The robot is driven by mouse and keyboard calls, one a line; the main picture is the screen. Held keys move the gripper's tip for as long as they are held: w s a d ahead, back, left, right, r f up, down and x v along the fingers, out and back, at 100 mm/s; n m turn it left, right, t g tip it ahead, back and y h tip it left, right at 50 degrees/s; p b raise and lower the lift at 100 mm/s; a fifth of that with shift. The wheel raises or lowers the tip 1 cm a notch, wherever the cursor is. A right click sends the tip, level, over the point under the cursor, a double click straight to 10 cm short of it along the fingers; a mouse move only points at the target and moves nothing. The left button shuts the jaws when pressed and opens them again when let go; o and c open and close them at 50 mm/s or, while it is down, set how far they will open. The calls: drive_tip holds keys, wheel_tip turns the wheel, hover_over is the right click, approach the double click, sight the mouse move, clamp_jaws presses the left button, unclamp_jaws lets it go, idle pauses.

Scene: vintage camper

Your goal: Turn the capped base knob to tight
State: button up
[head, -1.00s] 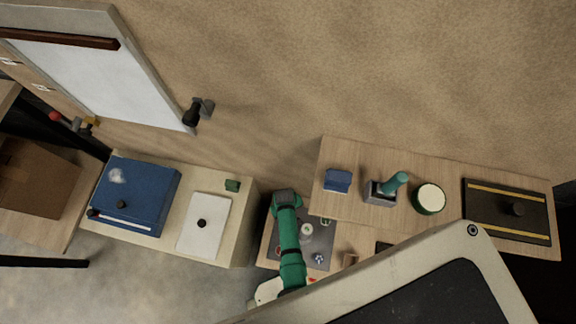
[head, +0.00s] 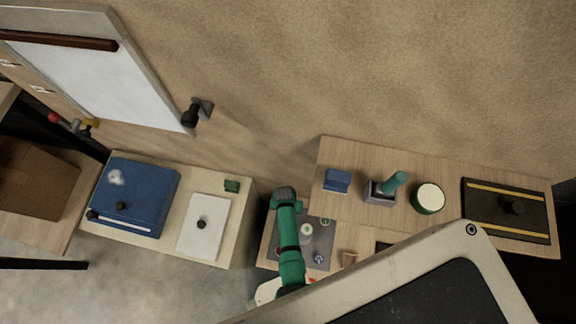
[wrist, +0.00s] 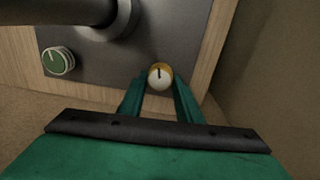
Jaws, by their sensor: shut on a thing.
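A small round knob (wrist: 160,78) with a white face, a yellow upper rim and a black pointer line sits at the edge of a dark grey plate in the wrist view. My gripper (wrist: 160,92) has its two green fingers on either side of this knob, shut on it. The pointer line stands close to upright in the picture. The fingers hide the knob's sides. In the head view my green arm reaches over the grey plate (head: 320,236), and my fingers and the held knob cannot be made out there.
A green-faced knob (wrist: 58,61) stands left on the plate, beside a thick dark cylinder (wrist: 75,10). A wooden edge and wall lie close right of my gripper. In the head view, a blue knob (head: 319,259) is on the plate, and a raised wooden shelf (head: 336,215) adjoins it.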

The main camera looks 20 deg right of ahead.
idle(0.4)
drive_tip(key=o, duration=1)
drive_tip(key=shift+o, duration=0.2)
drive_tip(key=shift+r, duration=0.15)
wheel_tip(320, 180, up, 10)
drive_tip(key=shift+w+a+r, duration=0.15)
drive_tip(key=shift+a+r, duration=0.1)
